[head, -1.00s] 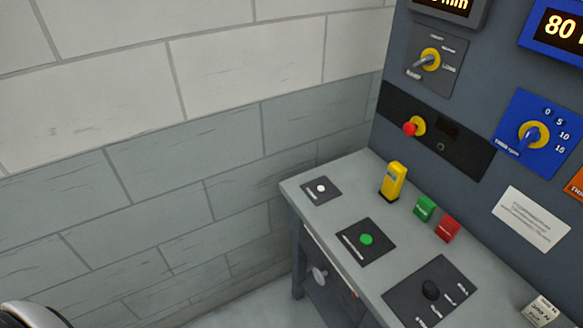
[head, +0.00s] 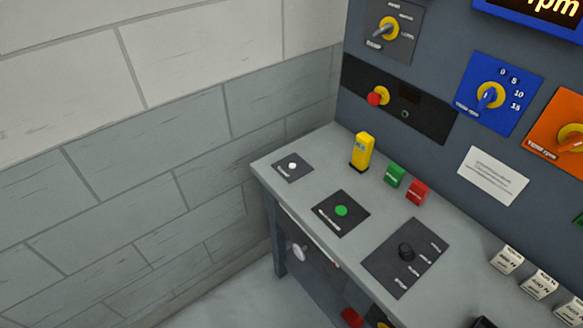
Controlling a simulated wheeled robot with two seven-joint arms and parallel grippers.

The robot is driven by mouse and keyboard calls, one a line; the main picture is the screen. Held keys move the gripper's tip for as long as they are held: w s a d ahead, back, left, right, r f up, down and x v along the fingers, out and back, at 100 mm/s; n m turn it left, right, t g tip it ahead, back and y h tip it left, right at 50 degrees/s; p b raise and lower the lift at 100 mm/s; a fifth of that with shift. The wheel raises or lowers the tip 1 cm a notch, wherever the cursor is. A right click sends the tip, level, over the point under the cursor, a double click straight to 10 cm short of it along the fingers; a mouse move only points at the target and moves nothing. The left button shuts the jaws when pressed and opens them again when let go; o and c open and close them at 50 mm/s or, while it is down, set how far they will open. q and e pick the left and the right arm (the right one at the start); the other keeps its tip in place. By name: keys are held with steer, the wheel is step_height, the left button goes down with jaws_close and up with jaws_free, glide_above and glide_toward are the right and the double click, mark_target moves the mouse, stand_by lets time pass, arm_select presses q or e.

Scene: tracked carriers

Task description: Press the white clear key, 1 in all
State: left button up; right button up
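The white key (head: 292,166) is a small round button on a dark square plate (head: 283,173) at the far left corner of the grey console top. The plate's label is too small to read. Neither of my grippers shows in the head view now, and nothing covers the white key.
A dark upright panel stands behind; a block wall is on the left.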

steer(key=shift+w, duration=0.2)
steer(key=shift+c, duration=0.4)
